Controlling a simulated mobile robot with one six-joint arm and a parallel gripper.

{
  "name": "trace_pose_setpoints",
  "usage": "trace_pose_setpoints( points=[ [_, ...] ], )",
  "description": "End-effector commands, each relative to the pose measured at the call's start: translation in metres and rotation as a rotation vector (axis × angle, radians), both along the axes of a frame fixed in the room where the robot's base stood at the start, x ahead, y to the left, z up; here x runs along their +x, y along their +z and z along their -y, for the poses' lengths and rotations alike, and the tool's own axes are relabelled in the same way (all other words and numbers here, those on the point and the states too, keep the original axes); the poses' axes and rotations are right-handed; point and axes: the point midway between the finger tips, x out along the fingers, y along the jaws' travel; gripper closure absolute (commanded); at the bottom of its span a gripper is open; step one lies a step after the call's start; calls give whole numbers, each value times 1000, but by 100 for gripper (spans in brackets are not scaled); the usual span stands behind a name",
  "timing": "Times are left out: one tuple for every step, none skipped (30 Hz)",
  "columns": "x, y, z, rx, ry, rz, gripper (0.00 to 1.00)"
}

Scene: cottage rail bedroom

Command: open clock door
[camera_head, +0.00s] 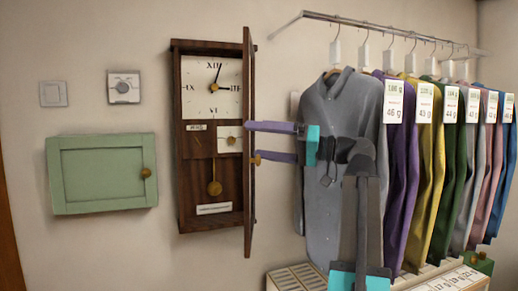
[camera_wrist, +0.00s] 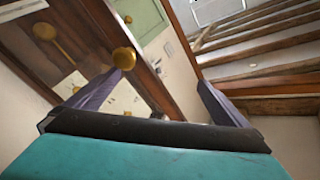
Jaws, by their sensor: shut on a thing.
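A dark wooden wall clock (camera_head: 209,218) hangs left of centre in the head view, with its dial (camera_head: 212,88) and brass pendulum (camera_head: 214,188) uncovered. Its tall clock door (camera_head: 248,205) stands swung out on the right, seen almost edge-on. A brass knob (camera_head: 257,160) sits on the door beside my lower finger; a brass knob (camera_wrist: 124,57) also shows in the wrist view. My gripper (camera_head: 249,141) reaches from the right, its purple fingers at mid-height of the door. In the wrist view my gripper (camera_wrist: 162,80) has its fingers either side of the door frame. The exact contact is partly hidden.
Shirts with tags, such as the grey shirt (camera_head: 334,110), hang from a rail (camera_head: 375,27) to the right, close behind my arm. A green cabinet (camera_head: 102,175) and a thermostat (camera_head: 123,87) are on the wall left of the clock. Bare wall lies between.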

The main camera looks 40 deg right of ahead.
Motion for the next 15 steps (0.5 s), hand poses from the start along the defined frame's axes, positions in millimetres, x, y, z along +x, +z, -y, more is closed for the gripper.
trace_pose_setpoints(
  points=[
    [-30, -22, -38, -44, 131, -66, 18],
    [-34, -21, -41, -44, 131, -66, 18],
    [-39, -20, -44, -43, 130, -65, 18],
    [-43, -20, -47, -45, 130, -65, 18],
    [-47, -19, -49, -45, 130, -65, 18],
    [-52, -18, -53, -47, 131, -65, 18],
    [-56, -18, -55, -47, 130, -65, 19],
    [-60, -18, -57, -46, 129, -66, 28],
    [-65, -17, -60, -46, 128, -64, 55],
    [-68, -16, -62, -46, 128, -64, 55],
    [-72, -16, -64, -46, 127, -64, 55],
    [-75, -15, -66, -45, 126, -66, 55],
    [-78, -15, -67, -44, 125, -65, 55],
    [-81, -14, -68, -45, 125, -66, 55],
    [-85, -13, -70, -44, 124, -65, 55]
  ],
)
